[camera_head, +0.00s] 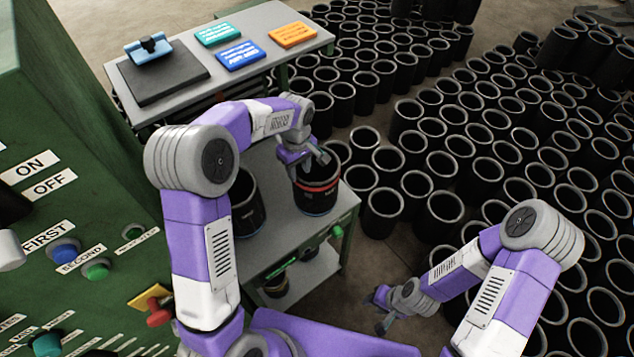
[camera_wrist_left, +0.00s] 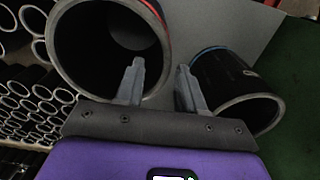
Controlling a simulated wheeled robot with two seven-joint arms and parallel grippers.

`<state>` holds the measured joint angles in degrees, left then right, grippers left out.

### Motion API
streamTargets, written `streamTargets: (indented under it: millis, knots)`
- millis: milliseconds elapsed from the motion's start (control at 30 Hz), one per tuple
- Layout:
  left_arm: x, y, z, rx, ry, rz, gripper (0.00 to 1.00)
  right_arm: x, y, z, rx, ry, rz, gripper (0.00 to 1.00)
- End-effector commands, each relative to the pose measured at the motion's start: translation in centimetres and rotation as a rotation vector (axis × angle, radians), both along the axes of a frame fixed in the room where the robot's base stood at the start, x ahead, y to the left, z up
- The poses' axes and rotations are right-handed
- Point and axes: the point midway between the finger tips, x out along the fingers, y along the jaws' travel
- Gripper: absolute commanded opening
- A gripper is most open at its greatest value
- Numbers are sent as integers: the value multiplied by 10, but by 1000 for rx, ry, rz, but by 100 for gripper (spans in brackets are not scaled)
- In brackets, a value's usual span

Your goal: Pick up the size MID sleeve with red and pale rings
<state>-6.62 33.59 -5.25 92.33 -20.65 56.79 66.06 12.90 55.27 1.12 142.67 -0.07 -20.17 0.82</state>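The black sleeve with a red ring and a thin pale ring (camera_head: 316,192) stands upright on the grey bench in the head view. In the left wrist view its open mouth (camera_wrist_left: 95,45) fills the upper left, with red at its rim. My left gripper (camera_head: 312,160) is at the sleeve's top. Its fingers (camera_wrist_left: 160,82) are apart, one over the mouth and one outside, with the wall's rim between them. I cannot tell how deep they reach. My right gripper (camera_head: 376,312) is open and empty, low at the bottom centre.
A second black sleeve (camera_head: 246,205) stands left of it on the bench (camera_head: 283,232); in the wrist view a blue-ringed sleeve (camera_wrist_left: 235,88) is close to the right finger. Many plain sleeves (camera_head: 440,215) crowd the floor at right. A green control panel (camera_head: 95,205) stands left.

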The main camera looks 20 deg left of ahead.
Motion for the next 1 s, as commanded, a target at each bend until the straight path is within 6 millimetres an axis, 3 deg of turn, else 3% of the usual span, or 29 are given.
streamTargets:
  millis: [500,833,1000]
  knots:
    - [-2,8,-65,0,3,-1,38,0,0,-5,0,0,0,38]
    - [-1,9,-73,0,0,0,38,0,0,-5,0,0,0,38]
    - [-1,9,-72,-1,-1,0,14,0,0,-5,0,0,0,38]
